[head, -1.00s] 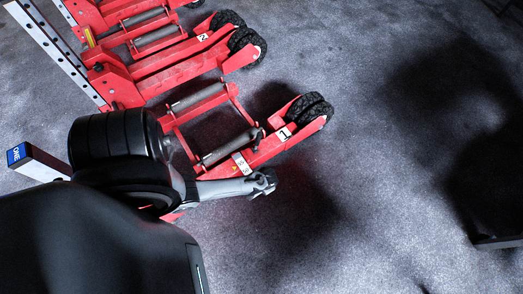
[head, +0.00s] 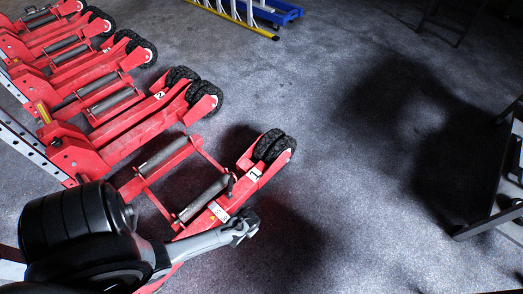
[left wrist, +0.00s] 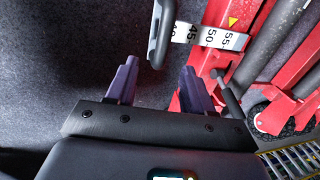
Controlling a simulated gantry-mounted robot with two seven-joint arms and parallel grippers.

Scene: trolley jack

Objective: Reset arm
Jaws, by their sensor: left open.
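My left gripper (head: 243,227) is low beside the near red trolley jack (head: 215,213), which bears the label "1". In the left wrist view its two purple fingers (left wrist: 158,84) are apart with nothing between them. A dark grey bar-shaped handle (left wrist: 160,35) stands just beyond the fingertips, next to a numbered white scale (left wrist: 212,36) on the red frame. I cannot tell whether a finger touches it. In the head view the gripper hides part of this area. My right gripper is in neither view.
More red jacks (head: 140,125) with black wheels stand in a row at the left. A yellow ladder (head: 235,20) and a blue wheeled base (head: 270,12) are at the back. A dark metal frame (head: 490,215) stands at the right. The grey carpet between is clear.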

